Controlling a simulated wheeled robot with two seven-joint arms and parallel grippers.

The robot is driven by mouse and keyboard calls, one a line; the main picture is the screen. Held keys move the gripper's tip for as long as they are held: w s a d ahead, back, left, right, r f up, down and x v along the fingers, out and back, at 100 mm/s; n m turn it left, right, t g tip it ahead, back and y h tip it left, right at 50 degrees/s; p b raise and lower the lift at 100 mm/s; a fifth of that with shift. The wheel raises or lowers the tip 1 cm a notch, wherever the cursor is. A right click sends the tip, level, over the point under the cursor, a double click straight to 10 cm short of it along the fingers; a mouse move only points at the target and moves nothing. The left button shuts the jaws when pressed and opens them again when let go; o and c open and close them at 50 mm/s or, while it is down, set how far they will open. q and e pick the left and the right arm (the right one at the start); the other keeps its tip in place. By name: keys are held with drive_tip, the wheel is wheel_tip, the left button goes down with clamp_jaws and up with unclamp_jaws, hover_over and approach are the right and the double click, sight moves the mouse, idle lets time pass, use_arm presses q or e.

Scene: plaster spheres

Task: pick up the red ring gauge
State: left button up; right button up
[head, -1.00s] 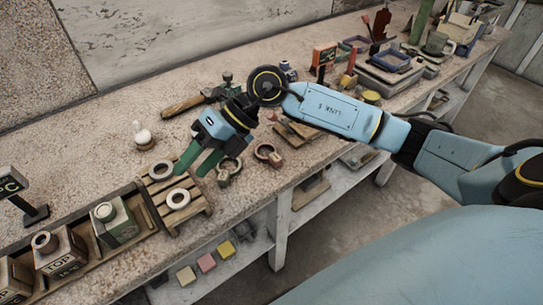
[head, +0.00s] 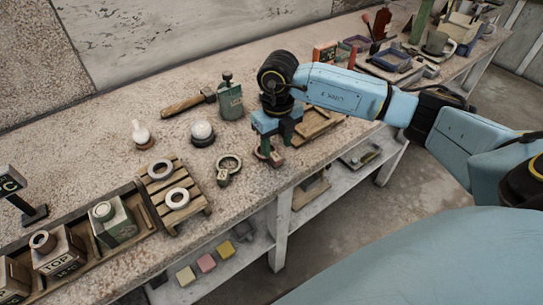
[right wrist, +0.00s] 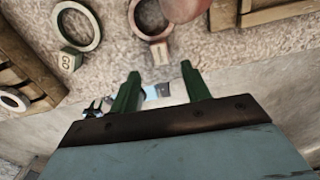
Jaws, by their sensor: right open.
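The red ring gauge (head: 275,160) lies on the bench near its front edge, partly hidden by my right gripper (head: 277,144) in the head view. In the right wrist view the red ring gauge (right wrist: 160,53) lies flat just beyond the fingertips, its reddish block towards me. My right gripper (right wrist: 161,80) is open, its two green fingers apart with nothing held between them. It points down at the gauge; I cannot tell whether it touches. A greenish ring gauge (head: 228,165) lies to the left, and it also shows in the right wrist view (right wrist: 77,27). My left gripper is not in view.
A wooden pallet (head: 154,186) with two pale rings stands to the left. A pale sphere on a dark base (head: 202,133), a green block-like tool (head: 231,103) and a wooden-handled tool (head: 185,105) are behind. A wooden tray (head: 318,125) is close on the right.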

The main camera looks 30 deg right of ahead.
sight(276, 157)
drive_tip(key=shift+w+d+f, duration=0.1)
drive_tip(key=shift+f, duration=1.3)
drive_tip(key=shift+w+f, duration=0.1)
drive_tip(key=shift+f, duration=1.25)
clamp_jaws()
